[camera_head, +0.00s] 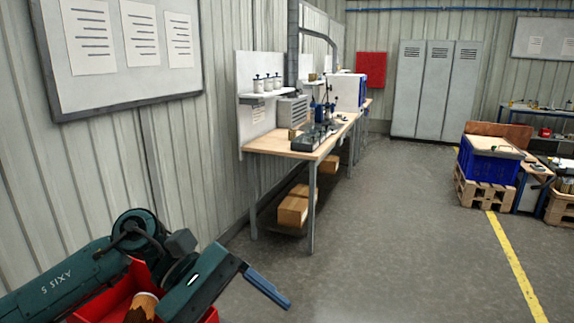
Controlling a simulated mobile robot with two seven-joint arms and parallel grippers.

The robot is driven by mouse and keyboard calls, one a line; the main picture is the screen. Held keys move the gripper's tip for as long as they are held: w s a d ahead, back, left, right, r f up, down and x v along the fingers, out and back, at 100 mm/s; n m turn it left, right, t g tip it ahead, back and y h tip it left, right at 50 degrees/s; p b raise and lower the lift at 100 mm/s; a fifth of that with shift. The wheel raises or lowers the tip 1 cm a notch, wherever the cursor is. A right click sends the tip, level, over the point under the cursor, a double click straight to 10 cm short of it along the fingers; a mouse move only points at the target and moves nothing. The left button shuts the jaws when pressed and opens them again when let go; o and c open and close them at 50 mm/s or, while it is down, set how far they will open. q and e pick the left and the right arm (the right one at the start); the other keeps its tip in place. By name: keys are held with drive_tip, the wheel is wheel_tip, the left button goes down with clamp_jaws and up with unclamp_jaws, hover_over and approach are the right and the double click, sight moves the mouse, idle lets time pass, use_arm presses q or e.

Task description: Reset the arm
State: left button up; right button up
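My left arm comes in from the lower left, dark green, bent at a joint above a red bin. My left gripper (278,297) points to the lower right over open floor. Its blue-grey fingers show from the side as one bar, so their opening is unclear, and I see nothing held at the tips. The red bin (98,301) stands under the arm at the bottom edge and is partly hidden. A brown cylinder with a pale top (142,307), possibly a cartridge, is in it. My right gripper is not in view.
A wooden workbench (268,144) stands along the left wall with equipment on it and cardboard boxes (293,209) below. Grey lockers (434,90) stand at the back. A blue crate (487,165) sits on a pallet at right. The grey floor (400,250) between is clear.

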use_arm(q)
drive_tip(key=w+d+n+t+h, duration=0.1)
drive_tip(key=d+n+t+h, duration=0.15)
drive_tip(key=n+h, duration=0.5)
drive_tip(key=w+d+n+t+h, duration=0.15)
drive_tip(key=n+t+h, duration=0.25)
drive_tip(key=n, duration=0.7)
drive_tip(key=w+a+f+n+t+y+b, duration=0.1)
drive_tip(key=a+f+n+t+y, duration=0.15)
drive_tip(key=n+t, duration=0.4)
drive_tip(key=w+a+f+n+t+y, duration=0.1)
drive_tip(key=w+f+n+t+y, duration=0.2)
drive_tip(key=n, duration=0.6)
drive_tip(key=a+f+n+t+y+b, duration=0.1)
drive_tip(key=f+n+t+y, duration=0.25)
drive_tip(key=n+t, duration=0.35)
drive_tip(key=s+a+f+n+g+y, duration=0.2)
drive_tip(key=s+a+f+n+y, duration=0.1)
drive_tip(key=f+n, duration=0.4)
drive_tip(key=s+a+f+n+g+y, duration=0.2)
drive_tip(key=s+f+n, duration=0.4)
drive_tip(key=f, duration=0.4)
drive_tip(key=s+a+f+n+g+y, duration=0.3)
drive_tip(key=s+a+f+n+y, duration=0.1)
drive_tip(key=f+n, duration=0.3)
wheel_tip(320, 180, down, 2)
drive_tip(key=shift+s+f+n+y, duration=0.15)
drive_tip(key=shift+n+y, duration=0.25)
drive_tip(key=shift+y, duration=0.25)
drive_tip(key=shift+c, duration=0.3)
